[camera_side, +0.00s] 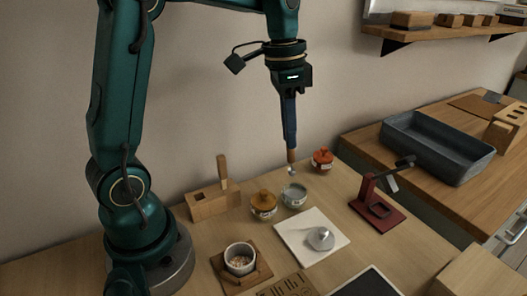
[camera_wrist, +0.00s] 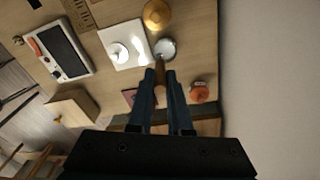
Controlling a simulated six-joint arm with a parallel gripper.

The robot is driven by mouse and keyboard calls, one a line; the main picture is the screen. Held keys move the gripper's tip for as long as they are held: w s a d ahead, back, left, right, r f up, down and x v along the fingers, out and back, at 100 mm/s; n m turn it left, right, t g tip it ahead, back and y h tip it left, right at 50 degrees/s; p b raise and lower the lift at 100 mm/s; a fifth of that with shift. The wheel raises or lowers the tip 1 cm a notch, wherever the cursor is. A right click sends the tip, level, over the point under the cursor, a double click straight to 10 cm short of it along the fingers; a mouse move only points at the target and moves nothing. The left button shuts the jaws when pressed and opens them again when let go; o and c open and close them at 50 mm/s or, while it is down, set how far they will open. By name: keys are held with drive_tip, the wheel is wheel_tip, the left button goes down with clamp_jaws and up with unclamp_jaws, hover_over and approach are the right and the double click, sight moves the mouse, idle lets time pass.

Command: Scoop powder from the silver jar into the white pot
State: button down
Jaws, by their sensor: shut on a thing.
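My gripper (camera_side: 290,147) is shut on a spoon (camera_side: 292,157) with a brown handle and a small shiny lower end. It points down, and its tip is just above and behind the open silver jar (camera_side: 293,195), apart from it in the side view. In the wrist view, my gripper (camera_wrist: 161,77) holds the brown handle (camera_wrist: 161,70) and the silver jar (camera_wrist: 166,46) lies beyond it. I cannot tell whether the spoon carries powder. A white pot (camera_side: 240,257) with light brown contents stands on a wooden board (camera_side: 262,268) at the front left.
An orange-lidded jar (camera_side: 263,205) stands left of the silver jar, and a red-lidded jar (camera_side: 322,159) behind right. A silver dome-shaped piece (camera_side: 321,238) lies on a white tile (camera_side: 297,252). A dark red stand (camera_side: 378,209) is at right, a wooden block (camera_side: 209,203) at left.

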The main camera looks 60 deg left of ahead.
drive_tip(key=s+d+g, duration=0.2)
drive_tip(key=s+d, duration=0.6)
drive_tip(key=s, duration=0.5)
wheel_tip(320, 180, down, 8)
drive_tip(key=shift+s+r+m+g, duration=0.2)
drive_tip(key=shift+m+g, duration=0.1)
drive_tip(key=shift+g, duration=0.1)
drive_tip(key=shift+r, duration=0.1)
idle(0.9)
drive_tip(key=r, duration=0.4)
drive_tip(key=shift+w+a+r, duration=0.15)
drive_tip(key=shift+w+a, duration=0.1)
drive_tip(key=shift+w, duration=0.15)
idle(0.4)
drive_tip(key=shift+r, duration=2.55)
